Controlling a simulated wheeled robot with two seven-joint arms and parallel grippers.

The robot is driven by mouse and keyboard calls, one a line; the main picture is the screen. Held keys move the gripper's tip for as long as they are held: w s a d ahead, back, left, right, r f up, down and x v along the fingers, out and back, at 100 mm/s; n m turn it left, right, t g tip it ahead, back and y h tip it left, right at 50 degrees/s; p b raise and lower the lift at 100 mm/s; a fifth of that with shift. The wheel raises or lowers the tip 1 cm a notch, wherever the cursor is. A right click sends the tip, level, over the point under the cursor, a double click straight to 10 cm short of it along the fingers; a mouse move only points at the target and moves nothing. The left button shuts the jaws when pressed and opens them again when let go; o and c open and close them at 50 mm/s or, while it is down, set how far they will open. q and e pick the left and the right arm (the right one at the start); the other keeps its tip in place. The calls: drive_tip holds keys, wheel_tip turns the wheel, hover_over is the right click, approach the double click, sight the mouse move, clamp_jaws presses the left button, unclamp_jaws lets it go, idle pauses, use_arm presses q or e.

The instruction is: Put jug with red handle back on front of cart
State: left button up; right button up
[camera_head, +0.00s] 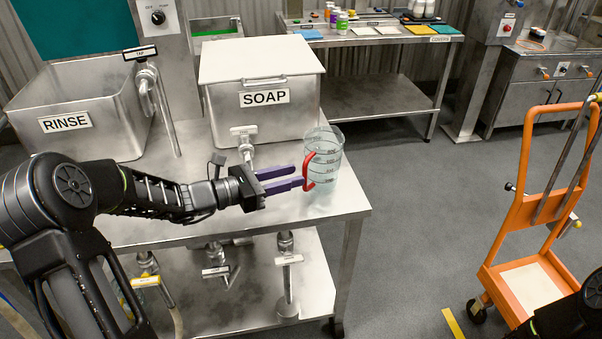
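The clear jug (327,160) with dark markings appears to stand upright on the steel table, near its right end. Its red handle (307,172) faces left, toward my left gripper. My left gripper (301,178) has purple fingers with a narrow gap between them. Its fingertips are right at the handle; whether they touch it is unclear. The orange cart (497,272) stands on the floor at the right, with a pale panel on its low deck. My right gripper is not in view; only a dark part of my body shows at bottom right.
The steel table (240,222) carries the SOAP tank (262,100) and RINSE basin (80,110), with taps close behind my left arm. A steel side table (385,40) with bottles and colored covers stands at the back. Grey floor (420,200) lies open between table and cart.

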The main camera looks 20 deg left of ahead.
use_arm(q)
drive_tip(key=f+v, duration=0.1)
drive_tip(key=v, duration=0.6)
drive_tip(key=shift+s+a+r, duration=0.25)
drive_tip(key=shift+s+r, duration=0.05)
drive_tip(key=shift+r, duration=0.2)
